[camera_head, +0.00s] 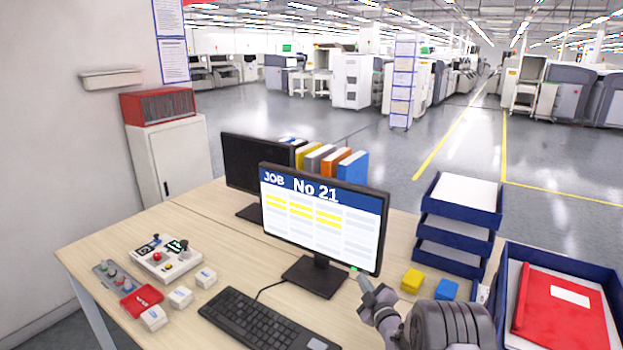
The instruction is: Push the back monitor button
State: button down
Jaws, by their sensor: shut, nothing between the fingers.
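The front monitor (318,216) is lit and reads "JOB No 21". Behind it and to the left stands a second monitor (250,163) with a dark screen, partly covered by the front one. My gripper (363,281) is shut and empty. Its tip is at the lower right corner of the front monitor in the picture. A small green spot (354,269) shows right at that tip; I cannot tell if they touch. No button can be made out on the back monitor.
A keyboard (268,321) lies before the front monitor. A control box (166,258) and small white blocks lie left. A yellow block (412,281), a blue block (446,290), stacked blue trays (458,222) and a blue bin (508,262) stand right. Binders (352,168) stand behind.

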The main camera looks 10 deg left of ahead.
jog(key=shift+w, duration=0.15)
dwell(0.5)
jog(key=shift+s+a+b, duration=0.55)
jog(key=shift+s+a, duration=0.75)
jog(key=shift+s, duration=2.05)
jog(key=w+d+r+m+h, duration=0.1)
jog(key=d+r+m+h, duration=0.2)
jog(key=r, duration=0.5)
jog(key=s+d+r+m+g+h, duration=0.35)
jog(key=s+d+r+m, duration=0.5)
jog(key=s+r, duration=0.5)
jog(key=s+m+g+y, duration=0.1)
jog(key=s+m+g, duration=0.5)
jog(key=s, duration=2.6)
jog(key=shift+a+m+y, duration=0.15)
jog(key=shift+m+y, duration=0.2)
jog(key=shift+m, duration=0.3)
jog(key=shift+f+g, duration=0.1)
jog(key=shift+g, duration=0.15)
